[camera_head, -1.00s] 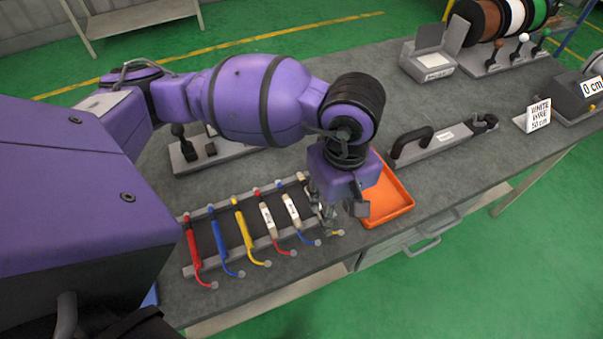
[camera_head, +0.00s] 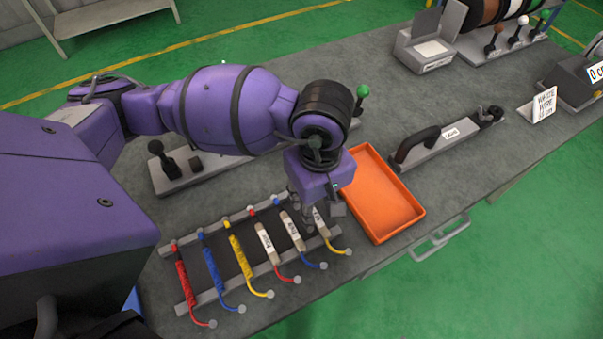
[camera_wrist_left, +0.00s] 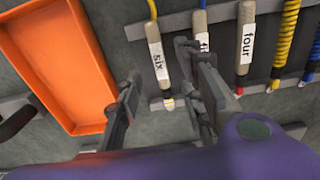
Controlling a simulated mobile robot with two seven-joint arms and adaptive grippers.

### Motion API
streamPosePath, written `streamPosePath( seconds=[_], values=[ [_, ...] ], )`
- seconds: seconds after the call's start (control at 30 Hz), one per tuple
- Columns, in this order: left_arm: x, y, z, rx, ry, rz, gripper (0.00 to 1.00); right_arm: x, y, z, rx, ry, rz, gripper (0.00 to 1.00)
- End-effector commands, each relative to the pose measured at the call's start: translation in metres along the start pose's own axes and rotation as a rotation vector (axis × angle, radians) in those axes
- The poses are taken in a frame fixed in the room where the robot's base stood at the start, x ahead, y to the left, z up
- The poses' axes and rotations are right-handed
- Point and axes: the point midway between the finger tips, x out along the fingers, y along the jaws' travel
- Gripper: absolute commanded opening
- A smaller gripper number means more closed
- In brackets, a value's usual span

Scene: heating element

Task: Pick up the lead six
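Lead six (camera_head: 320,222) is a pale-sleeved lead with yellow wire ends. It is the rightmost lead on the rack (camera_head: 196,296), nearest the orange tray. In the left wrist view lead six (camera_wrist_left: 157,62) shows its "six" label. My left gripper (camera_head: 308,222) hangs over that end of the rack and partly hides the lead. In the left wrist view the fingers of my left gripper (camera_wrist_left: 159,66) are apart, one on each side of lead six, with gaps between. I cannot tell how far above it they are. My right gripper is not in view.
Lead five (camera_head: 292,230) lies close beside lead six, with lead four (camera_head: 267,245) and the yellow, blue and red coiled leads further left. The empty orange tray (camera_head: 415,220) is right of the rack.

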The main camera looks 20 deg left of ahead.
Motion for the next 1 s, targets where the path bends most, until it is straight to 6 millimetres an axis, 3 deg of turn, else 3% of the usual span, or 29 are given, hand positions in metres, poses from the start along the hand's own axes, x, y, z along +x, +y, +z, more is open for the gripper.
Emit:
streamPosePath(
  seconds=[0.03, 0.13, 0.37, 0.67, 1.0],
  values=[
    [0.014, -0.001, 0.0, 0.001, -0.004, -0.005, 0.35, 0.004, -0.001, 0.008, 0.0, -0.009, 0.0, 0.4],
    [0.027, -0.001, 0.0, 0.001, -0.003, -0.004, 0.35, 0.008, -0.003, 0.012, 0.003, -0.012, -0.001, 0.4],
    [0.026, 0.001, -0.001, 0.001, 0.002, 0.003, 0.35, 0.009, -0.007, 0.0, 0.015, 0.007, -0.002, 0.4],
    [0.026, 0.001, -0.001, 0.0, 0.002, 0.003, 0.0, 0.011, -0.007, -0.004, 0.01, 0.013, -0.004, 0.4],
    [0.025, 0.001, -0.001, 0.0, 0.003, 0.003, 0.0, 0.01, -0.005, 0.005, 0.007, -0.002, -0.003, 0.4]
  ],
)
